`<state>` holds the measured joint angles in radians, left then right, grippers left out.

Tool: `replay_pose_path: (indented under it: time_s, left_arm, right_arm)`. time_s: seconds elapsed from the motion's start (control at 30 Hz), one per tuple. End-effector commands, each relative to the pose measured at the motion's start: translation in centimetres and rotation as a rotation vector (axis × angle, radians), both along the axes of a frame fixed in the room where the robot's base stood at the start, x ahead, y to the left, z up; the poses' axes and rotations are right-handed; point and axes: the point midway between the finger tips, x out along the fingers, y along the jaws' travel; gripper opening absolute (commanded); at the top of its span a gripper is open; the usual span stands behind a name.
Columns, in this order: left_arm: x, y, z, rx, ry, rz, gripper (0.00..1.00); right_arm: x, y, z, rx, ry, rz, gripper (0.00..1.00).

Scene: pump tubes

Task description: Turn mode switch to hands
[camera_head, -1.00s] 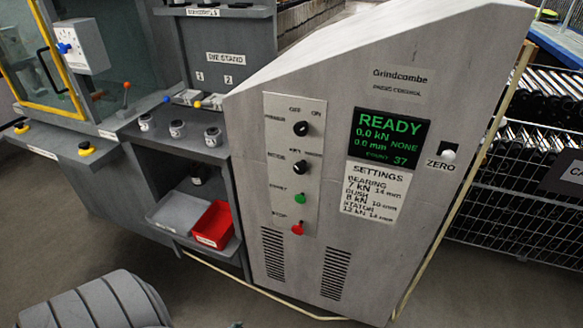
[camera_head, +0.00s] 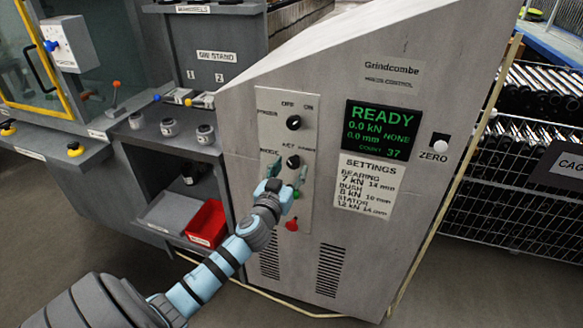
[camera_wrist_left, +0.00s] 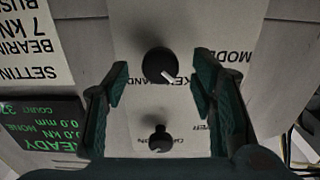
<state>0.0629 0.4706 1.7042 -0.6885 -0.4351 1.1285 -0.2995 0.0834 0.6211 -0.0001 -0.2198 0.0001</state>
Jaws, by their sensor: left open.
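The mode switch (camera_head: 294,161) is a black round knob on the pale panel of the grey press control cabinet. In the left wrist view, which is upside down, the mode switch (camera_wrist_left: 159,64) shows a white pointer turned toward the lower right, on the side of the "KEY" label and away from "HANDS". My left gripper (camera_head: 289,173) is in front of the panel at this knob. In the left wrist view its fingers (camera_wrist_left: 160,88) are open, one on each side of the knob, with visible gaps. My right gripper is not in view.
The power knob (camera_head: 294,122) sits above the mode switch. A green button (camera_head: 296,195) and a red stop button (camera_head: 292,224) are below. The display (camera_head: 381,130) reads READY. A shelf with a red bin (camera_head: 206,222) stands left.

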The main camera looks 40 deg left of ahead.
Motion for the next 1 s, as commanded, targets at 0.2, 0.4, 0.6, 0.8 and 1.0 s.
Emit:
replay_pose_path:
  time_s: [0.2,0.4,0.6,0.8,1.0]
  left_arm:
    - [1.18,0.37,-0.04,-0.002,0.000,-0.001,0.52]
    - [1.15,0.35,-0.06,-0.002,0.000,-0.001,0.45]
    - [1.14,0.34,-0.06,-0.001,0.001,-0.001,0.13]
    - [1.13,0.33,-0.06,0.001,0.001,-0.001,0.03]
    - [1.12,0.34,-0.06,0.034,0.013,-0.001,0.03]
  right_arm:
    - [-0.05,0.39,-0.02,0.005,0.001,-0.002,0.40]
    - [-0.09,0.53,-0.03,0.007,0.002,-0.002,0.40]
    - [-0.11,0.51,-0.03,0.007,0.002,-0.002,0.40]
    - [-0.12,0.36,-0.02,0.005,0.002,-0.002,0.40]
    - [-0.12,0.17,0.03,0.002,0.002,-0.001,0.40]
